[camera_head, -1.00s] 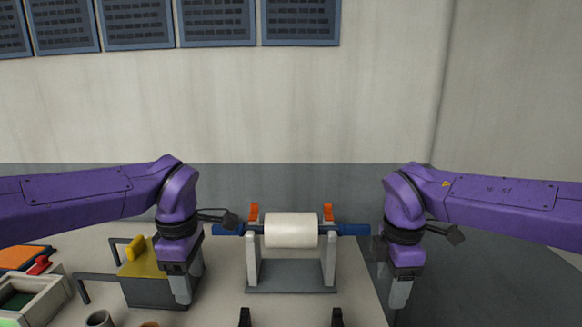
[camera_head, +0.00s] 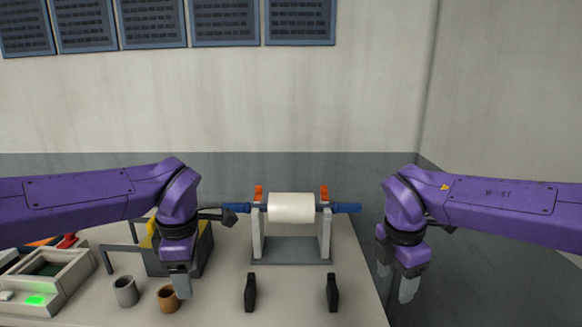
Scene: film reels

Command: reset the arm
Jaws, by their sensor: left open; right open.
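A white film roll (camera_head: 291,208) lies level on a blue rod (camera_head: 346,208), held in a grey stand (camera_head: 291,249) with orange clips on top of its two posts. My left gripper (camera_head: 180,286) points down at the left of the stand, in front of a grey and yellow box, with nothing seen in it. My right gripper (camera_head: 396,284) points down to the right of the stand, past the table's right edge, and is open and empty. Both grippers are apart from the roll and the rod.
A grey and yellow box (camera_head: 166,262) with handles stands behind my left gripper. A grey cup (camera_head: 125,291) and a brown cup (camera_head: 168,298) stand near the front. A tray device (camera_head: 50,276) with a green light is at the left. Two black uprights (camera_head: 250,292) stand before the stand.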

